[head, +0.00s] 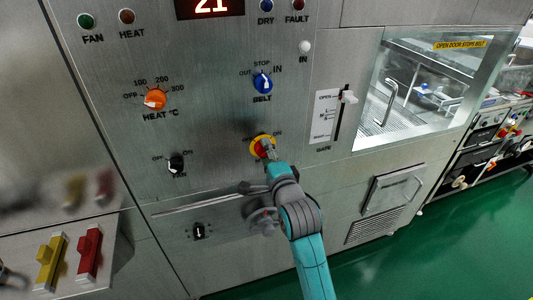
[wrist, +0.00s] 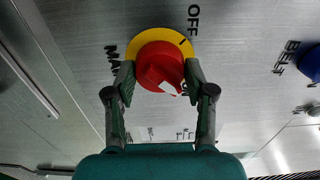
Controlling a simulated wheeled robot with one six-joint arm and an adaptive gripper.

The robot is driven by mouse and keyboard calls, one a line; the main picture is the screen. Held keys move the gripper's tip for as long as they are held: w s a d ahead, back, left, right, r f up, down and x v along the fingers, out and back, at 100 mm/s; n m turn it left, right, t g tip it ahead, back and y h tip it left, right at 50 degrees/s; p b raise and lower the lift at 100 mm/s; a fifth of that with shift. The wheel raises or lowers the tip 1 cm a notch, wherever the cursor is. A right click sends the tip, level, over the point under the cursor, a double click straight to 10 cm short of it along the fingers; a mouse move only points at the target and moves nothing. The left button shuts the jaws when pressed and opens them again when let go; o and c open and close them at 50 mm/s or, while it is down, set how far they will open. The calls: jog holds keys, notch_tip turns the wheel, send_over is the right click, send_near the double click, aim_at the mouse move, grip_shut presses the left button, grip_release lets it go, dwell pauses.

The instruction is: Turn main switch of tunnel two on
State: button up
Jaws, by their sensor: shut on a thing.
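The main switch is a red rotary knob (wrist: 158,62) on a round yellow plate (wrist: 180,40), set in the steel panel. The labels MAIN and OFF show beside it in the wrist view. A white mark on the knob lies at its lower right, away from OFF; a label near that mark is partly hidden. In the head view the yellow plate (head: 256,151) shows at the panel's lower middle, partly covered by my gripper (head: 267,151). In the wrist view my gripper (wrist: 160,80) is shut on the red knob, one finger on each side.
The blue belt knob (head: 263,83), orange heat knob (head: 155,99) and black fan knob (head: 176,163) surround the switch. A gate slider (head: 349,97) is at the right. Yellow (head: 50,262) and red (head: 89,254) handles stand out at lower left. Green floor (head: 465,245) is clear at right.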

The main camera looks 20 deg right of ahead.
dwell(0.3)
jog(key=o, duration=1.2)
jog(key=s, duration=1.2)
jog(key=shift+f, duration=0.15)
